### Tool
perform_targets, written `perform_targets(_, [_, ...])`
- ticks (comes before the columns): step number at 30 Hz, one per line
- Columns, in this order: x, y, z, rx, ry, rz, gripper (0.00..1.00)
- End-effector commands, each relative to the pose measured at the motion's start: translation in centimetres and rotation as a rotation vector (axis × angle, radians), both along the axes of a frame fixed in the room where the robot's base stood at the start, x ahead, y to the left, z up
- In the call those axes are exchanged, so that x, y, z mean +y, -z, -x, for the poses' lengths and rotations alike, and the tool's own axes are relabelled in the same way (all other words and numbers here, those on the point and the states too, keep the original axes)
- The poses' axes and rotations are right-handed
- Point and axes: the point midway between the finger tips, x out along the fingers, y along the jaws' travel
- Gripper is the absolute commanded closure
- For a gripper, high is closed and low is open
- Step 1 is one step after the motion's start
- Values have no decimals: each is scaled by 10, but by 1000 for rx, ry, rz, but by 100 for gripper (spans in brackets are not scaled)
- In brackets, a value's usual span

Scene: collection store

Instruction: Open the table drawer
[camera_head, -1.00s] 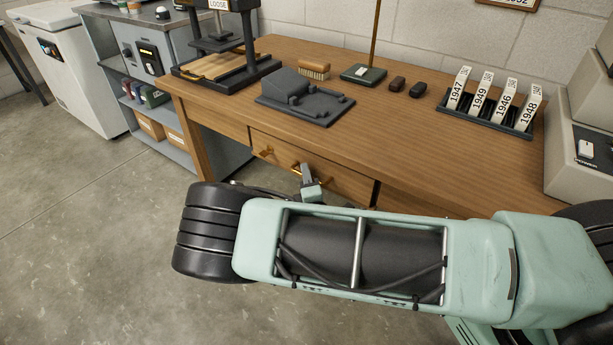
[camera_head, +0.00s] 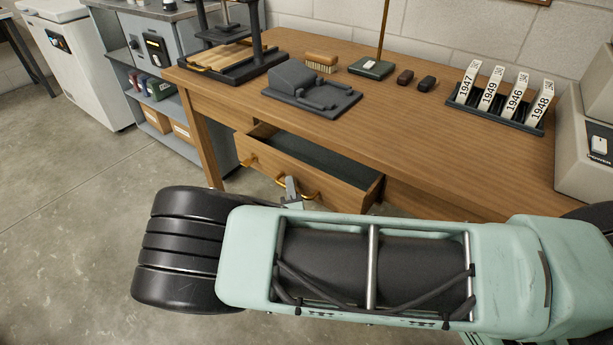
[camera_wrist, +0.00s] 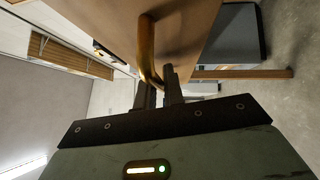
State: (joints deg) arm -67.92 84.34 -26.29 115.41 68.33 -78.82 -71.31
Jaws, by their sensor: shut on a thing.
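The table drawer (camera_head: 314,178) stands partly open under the wooden table (camera_head: 416,138). A dark green lining shows inside it, and I see nothing lying on the visible part. My arm hides the lower right part of the drawer front.
On the table are a black press (camera_head: 232,50), a dark grey block on a base (camera_head: 312,90), a brush (camera_head: 321,62) and a rack of numbered tags (camera_head: 497,112). A grey shelf unit (camera_head: 150,85) stands left of the table. Open floor (camera_head: 80,210) lies at the left.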

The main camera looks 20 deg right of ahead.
Motion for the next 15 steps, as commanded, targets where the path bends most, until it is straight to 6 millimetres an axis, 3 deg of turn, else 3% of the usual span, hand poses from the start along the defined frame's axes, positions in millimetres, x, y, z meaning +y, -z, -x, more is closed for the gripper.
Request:
perform_targets(1, [18, 2, 12, 2, -6, -7, 100])
perform_targets(6, [67, 2, 48, 2, -6, -7, 100])
perform_targets(15, [141, 2, 103, 4, -3, -4, 100])
